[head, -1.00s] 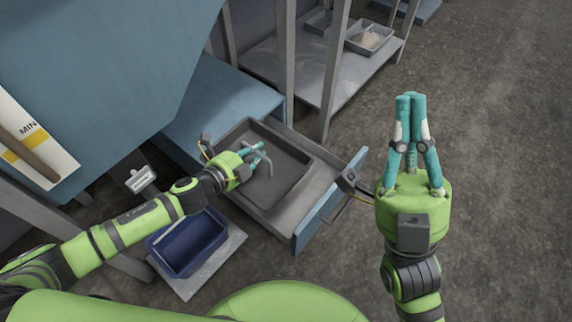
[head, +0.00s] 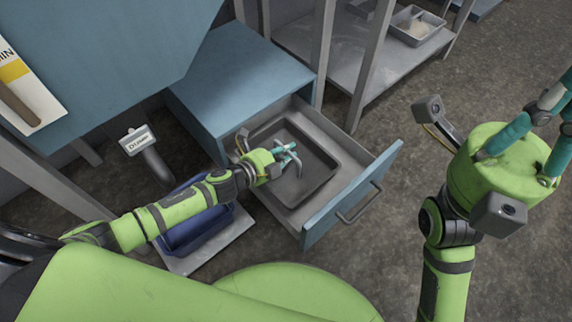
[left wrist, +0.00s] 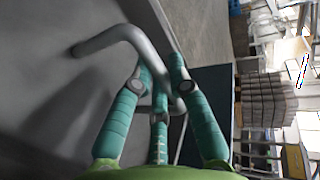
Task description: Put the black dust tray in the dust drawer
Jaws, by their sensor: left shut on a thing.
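The black dust tray (head: 318,178) is inside the outline of the open dust drawer (head: 352,200), roughly level. I cannot tell whether its base fully rests on the drawer floor. My left gripper (head: 288,160) is over the tray's near left part, shut on its bent grey handle (head: 299,165). In the left wrist view the teal fingers close around this handle (left wrist: 120,36), with the dark tray surface (left wrist: 45,90) beside it. My right gripper (head: 555,112) is raised at the right edge, clear of the drawer; its fingertips are partly cut off.
The blue cabinet (head: 235,75) stands behind the drawer. A dark blue bin (head: 195,240) sits on a grey plate below my left arm. A grey shelf with a small tray (head: 415,25) is behind. Floor at right is free.

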